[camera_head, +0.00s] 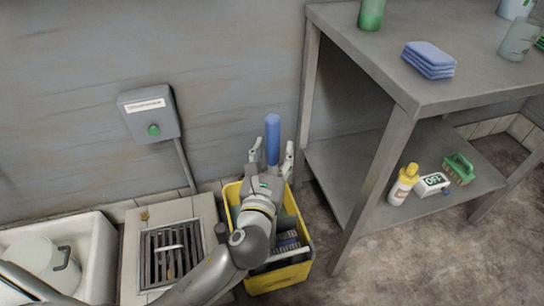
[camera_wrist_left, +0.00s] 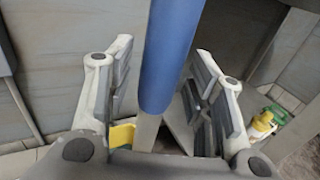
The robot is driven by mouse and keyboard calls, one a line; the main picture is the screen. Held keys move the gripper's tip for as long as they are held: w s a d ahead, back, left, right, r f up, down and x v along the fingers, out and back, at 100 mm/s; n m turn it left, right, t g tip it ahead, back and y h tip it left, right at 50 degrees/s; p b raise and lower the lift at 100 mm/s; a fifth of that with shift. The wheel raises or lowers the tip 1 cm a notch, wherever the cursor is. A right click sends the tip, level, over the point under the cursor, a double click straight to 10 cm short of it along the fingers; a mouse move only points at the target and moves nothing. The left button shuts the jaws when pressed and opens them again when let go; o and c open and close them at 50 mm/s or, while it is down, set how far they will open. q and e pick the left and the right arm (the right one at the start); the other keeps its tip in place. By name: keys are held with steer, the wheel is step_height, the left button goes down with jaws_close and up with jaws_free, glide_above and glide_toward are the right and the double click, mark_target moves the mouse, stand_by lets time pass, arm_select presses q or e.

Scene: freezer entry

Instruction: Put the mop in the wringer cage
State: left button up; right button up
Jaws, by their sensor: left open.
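The mop's blue handle grip (camera_head: 272,138) stands upright in the head view, above the yellow bucket (camera_head: 295,278). A dark grey slatted part (camera_head: 287,243), which looks like the wringer cage, shows inside the bucket. My left gripper (camera_head: 271,158) is open, with a finger on each side of the handle. In the left wrist view the blue handle (camera_wrist_left: 170,55) passes between the open fingers (camera_wrist_left: 160,95), with visible gaps on both sides and a paler shaft below. The mop head is hidden behind my arm and gripper. My right gripper is not in view.
A metal shelf table (camera_head: 400,80) stands to the right, its near leg close to the bucket. A floor drain (camera_head: 171,252) and white basin (camera_head: 95,250) lie left. A grey switch box (camera_head: 150,115) hangs on the wall.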

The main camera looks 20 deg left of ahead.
arm_select(q)
steer(key=s+d, duration=0.1)
steer(key=s, duration=1.1)
steer(key=shift+d+r+p, duration=0.2)
steer(key=shift+p, duration=0.1)
